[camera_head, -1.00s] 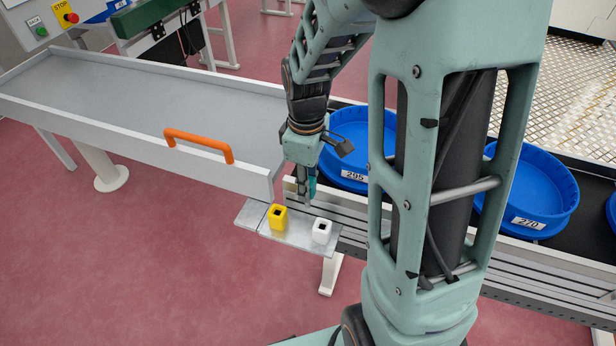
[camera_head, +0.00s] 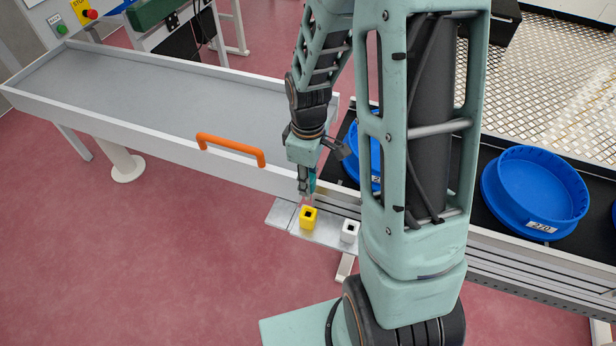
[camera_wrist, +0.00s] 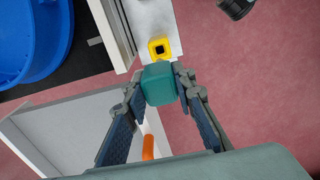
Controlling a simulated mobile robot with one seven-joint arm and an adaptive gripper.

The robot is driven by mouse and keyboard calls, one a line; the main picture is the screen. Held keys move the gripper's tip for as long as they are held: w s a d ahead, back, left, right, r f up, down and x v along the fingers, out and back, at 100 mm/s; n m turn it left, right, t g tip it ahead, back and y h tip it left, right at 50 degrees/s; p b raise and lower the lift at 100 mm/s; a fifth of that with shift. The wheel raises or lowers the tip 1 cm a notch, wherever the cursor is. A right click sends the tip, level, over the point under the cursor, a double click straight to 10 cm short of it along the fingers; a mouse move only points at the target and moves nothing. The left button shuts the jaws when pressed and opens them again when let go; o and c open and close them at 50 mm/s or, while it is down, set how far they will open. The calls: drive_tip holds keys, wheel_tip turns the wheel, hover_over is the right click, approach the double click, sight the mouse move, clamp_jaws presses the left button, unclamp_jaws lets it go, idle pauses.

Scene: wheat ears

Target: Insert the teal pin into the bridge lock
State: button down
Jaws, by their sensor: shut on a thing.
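My gripper (camera_head: 306,188) points down and is shut on the teal pin (camera_wrist: 158,84), a block held between both fingertips in the wrist view. In the head view only a small teal part of the pin shows beside the fingers. A yellow block with a square hole (camera_head: 308,217) stands on a grey metal plate (camera_head: 327,239). It also shows just beyond the pin in the wrist view (camera_wrist: 159,47). A white block with a square hole (camera_head: 349,231) stands to its right on the plate. I cannot tell which part is the bridge lock, or whether the pin touches the yellow block.
A long grey tray table (camera_head: 170,88) with an orange handle (camera_head: 230,149) lies to the left. Blue round bins (camera_head: 535,190) stand on a dark conveyor to the right. The plate sits low beside the gap between table and conveyor. Open red floor lies in front.

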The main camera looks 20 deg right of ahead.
sight(308, 200)
drive_tip(key=shift+f+b, duration=2.3)
drive_tip(key=shift+f, duration=0.65)
drive_tip(key=shift+f, duration=0.25)
drive_tip(key=shift+f+b, duration=2.5)
drive_tip(key=shift+f, duration=0.5)
drive_tip(key=c, duration=1.5)
unclamp_jaws()
drive_tip(key=shift+c, duration=0.2)
wheel_tip(308, 200, up, 12)
